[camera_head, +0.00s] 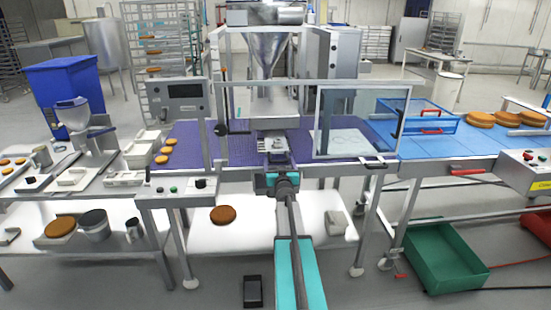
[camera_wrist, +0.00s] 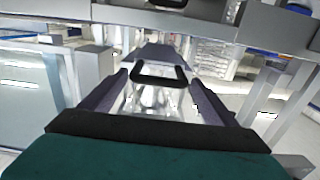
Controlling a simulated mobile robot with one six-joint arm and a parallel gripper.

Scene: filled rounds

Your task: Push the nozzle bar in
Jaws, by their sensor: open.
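My gripper (camera_head: 278,160) reaches in at the front of the depositing machine, below its steel hopper (camera_head: 266,52). In the wrist view its two dark fingers (camera_wrist: 152,82) are apart. A black loop handle (camera_wrist: 160,69) shows between or just beyond the fingertips; I cannot tell whether they touch it. A grey metal part (camera_head: 272,143), probably the nozzle bar, shows just beyond my gripper in the head view. How far in it sits cannot be told, as my gripper and arm partly cover it.
A clear guard panel (camera_head: 340,143) stands right of my gripper. A control box (camera_head: 172,188) is at front left. The purple belt (camera_head: 188,136) runs beneath the machine. A blue-topped table (camera_head: 447,147) stands to the right. A green crate (camera_head: 440,262) is on the floor.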

